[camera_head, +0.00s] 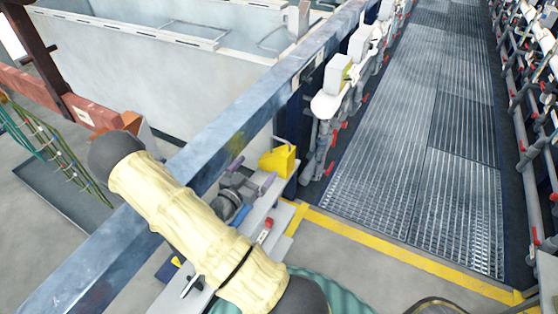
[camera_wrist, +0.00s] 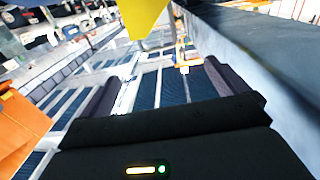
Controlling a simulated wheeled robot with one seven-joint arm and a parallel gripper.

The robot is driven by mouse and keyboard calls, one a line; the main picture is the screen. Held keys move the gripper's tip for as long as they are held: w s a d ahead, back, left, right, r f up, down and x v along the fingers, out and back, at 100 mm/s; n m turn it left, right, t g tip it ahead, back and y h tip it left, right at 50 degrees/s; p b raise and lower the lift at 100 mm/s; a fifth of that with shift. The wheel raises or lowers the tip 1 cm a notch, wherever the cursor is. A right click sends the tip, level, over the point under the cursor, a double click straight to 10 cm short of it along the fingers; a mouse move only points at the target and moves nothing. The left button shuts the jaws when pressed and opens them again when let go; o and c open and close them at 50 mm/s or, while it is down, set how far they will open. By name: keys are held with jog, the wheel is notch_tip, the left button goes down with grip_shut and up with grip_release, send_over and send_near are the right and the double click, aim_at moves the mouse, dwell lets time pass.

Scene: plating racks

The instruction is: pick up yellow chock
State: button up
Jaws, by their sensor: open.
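The yellow chock (camera_head: 279,160) sits on a grey ledge just right of the blue-grey beam in the head view. In the wrist view a yellow piece (camera_wrist: 142,16), which looks like the chock, shows at the top edge, cut off by the frame. My gripper (camera_head: 252,172) is just left of and nearer than the chock in the head view, with its dark fingers apart. In the wrist view my gripper (camera_wrist: 158,88) is open, with nothing between its fingers. The yellow piece appears beyond the fingertips. I cannot tell the exact gap.
The long blue-grey beam (camera_head: 215,150) runs diagonally close beside my arm. A small red item (camera_head: 267,224) lies on the ledge below the gripper. A grated walkway (camera_head: 420,140) with yellow edging lies right. An orange object (camera_wrist: 20,130) is at the wrist view's left.

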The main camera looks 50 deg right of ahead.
jog(key=p, duration=0.3)
send_near(283, 147)
jog(key=w+d+r, duration=0.2)
jog(key=d+r, duration=0.1)
jog(key=d, duration=0.2)
jog(key=shift+s+r, duration=0.2)
jog(key=shift+w+d+r, duration=0.1)
jog(key=shift+w+d, duration=0.05)
jog(key=shift+d, duration=0.3)
jog(key=x, duration=0.2)
jog(key=p+x, duration=0.1)
jog(key=x, duration=0.1)
jog(key=shift+f+p, duration=0.2)
jog(key=shift+p, duration=0.1)
jog(key=c, duration=1.9)
jog(key=shift+c, duration=0.2)
